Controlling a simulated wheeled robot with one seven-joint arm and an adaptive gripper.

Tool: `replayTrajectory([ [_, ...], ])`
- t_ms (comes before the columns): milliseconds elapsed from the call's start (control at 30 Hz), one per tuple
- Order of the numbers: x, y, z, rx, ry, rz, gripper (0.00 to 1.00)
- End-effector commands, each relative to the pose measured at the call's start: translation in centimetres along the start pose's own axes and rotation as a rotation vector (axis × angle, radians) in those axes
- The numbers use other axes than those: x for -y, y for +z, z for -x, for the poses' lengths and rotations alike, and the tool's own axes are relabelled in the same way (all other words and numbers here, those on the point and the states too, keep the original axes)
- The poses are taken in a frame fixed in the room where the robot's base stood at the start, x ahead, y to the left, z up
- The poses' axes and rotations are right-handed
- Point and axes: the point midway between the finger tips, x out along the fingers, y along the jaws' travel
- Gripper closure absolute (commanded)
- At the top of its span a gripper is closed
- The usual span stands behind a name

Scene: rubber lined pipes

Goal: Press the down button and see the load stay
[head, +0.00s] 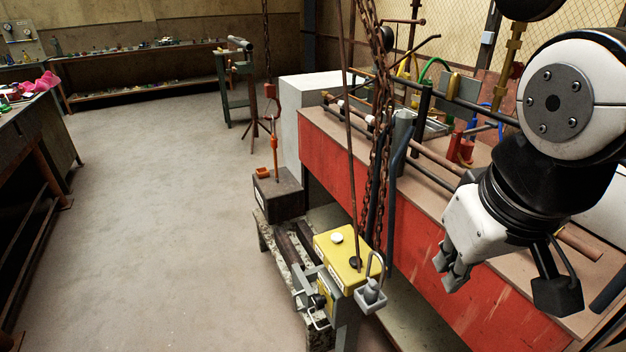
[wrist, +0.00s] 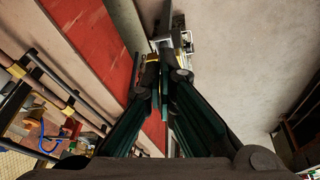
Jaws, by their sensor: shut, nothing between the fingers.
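A yellow control box (head: 345,258) stands at the lower middle of the head view. It has a white button (head: 337,237) and a black button (head: 355,263) on top; I cannot read which is down. A dark block (head: 278,196), seemingly the load, sits beyond it. An orange-red hook piece (head: 274,150) stands above the block, below a chain. My gripper (head: 452,276) is shut and empty, pointing down to the right of the yellow box and apart from it. The closed fingers (wrist: 163,88) also show in the wrist view.
Rusty chains (head: 380,120) and a rod hang just behind the yellow box. A long red-sided bench (head: 350,185) with pipes runs beside my arm. A small grey holder (head: 370,297) stands at the box's right. Floor (head: 160,220) is clear at left.

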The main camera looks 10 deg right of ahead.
Motion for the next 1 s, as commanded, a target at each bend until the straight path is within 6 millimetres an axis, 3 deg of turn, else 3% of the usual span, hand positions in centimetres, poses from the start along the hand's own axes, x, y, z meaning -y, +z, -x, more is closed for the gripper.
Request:
replayTrajectory([
  [267,-2.7,-6.4,-4.1,0.157,0.178,0.262,1.00],
  [467,-3.4,-11.6,-8.5,0.247,0.304,0.489,1.00],
  [800,-1.4,-19.2,-19.1,0.358,0.487,0.918,1.00],
  [1000,0.7,-21.4,-24.5,0.387,0.550,1.117,1.00],
])
